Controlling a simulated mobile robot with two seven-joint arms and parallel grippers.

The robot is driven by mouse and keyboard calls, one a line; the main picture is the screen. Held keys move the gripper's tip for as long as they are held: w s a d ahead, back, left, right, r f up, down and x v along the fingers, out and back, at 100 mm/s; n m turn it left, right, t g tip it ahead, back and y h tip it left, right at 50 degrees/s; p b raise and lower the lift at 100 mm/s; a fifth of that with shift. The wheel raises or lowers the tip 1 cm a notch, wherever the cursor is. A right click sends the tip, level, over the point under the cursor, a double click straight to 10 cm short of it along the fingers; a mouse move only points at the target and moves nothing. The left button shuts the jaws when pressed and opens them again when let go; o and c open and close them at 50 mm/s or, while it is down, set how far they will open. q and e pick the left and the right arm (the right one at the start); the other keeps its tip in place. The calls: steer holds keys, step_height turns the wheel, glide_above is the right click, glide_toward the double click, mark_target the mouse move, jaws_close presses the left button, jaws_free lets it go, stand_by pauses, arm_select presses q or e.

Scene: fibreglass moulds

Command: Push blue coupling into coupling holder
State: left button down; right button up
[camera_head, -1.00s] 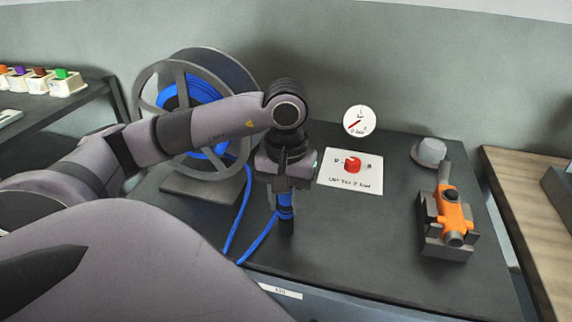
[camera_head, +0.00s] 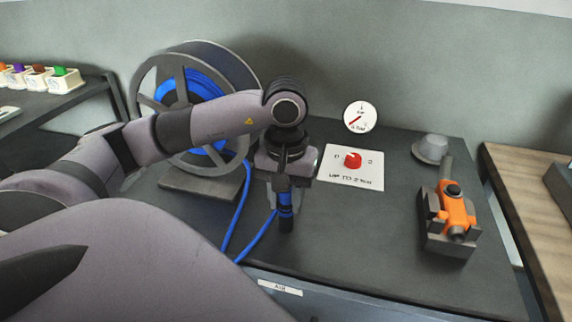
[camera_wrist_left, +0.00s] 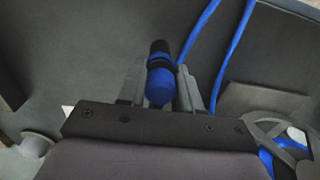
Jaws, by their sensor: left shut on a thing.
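The blue coupling (camera_head: 286,205) stands roughly upright over the dark table, at the end of the blue hose. My left gripper (camera_head: 284,189) points down and is shut on its upper part. In the left wrist view the coupling (camera_wrist_left: 165,85) sits between the two grey fingers of the gripper (camera_wrist_left: 162,92). A black cylindrical part (camera_head: 286,226) shows directly below the blue. I cannot tell whether this is the coupling's own end or the coupling holder. My right gripper is not in view.
The hose reel (camera_head: 190,105) stands behind on the left. Its blue hose (camera_head: 240,205) loops down to the coupling. A red knob (camera_head: 353,160) on a white panel, a pressure gauge (camera_head: 360,117) and an orange device (camera_head: 455,212) are to the right. The table is clear between coupling and device.

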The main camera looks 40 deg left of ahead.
arm_select(q)
steer(key=shift+f, duration=0.15)
steer(key=c, duration=0.7)
jaws_free()
steer(key=shift+r, duration=3.6)
steer(key=shift+s, duration=0.15)
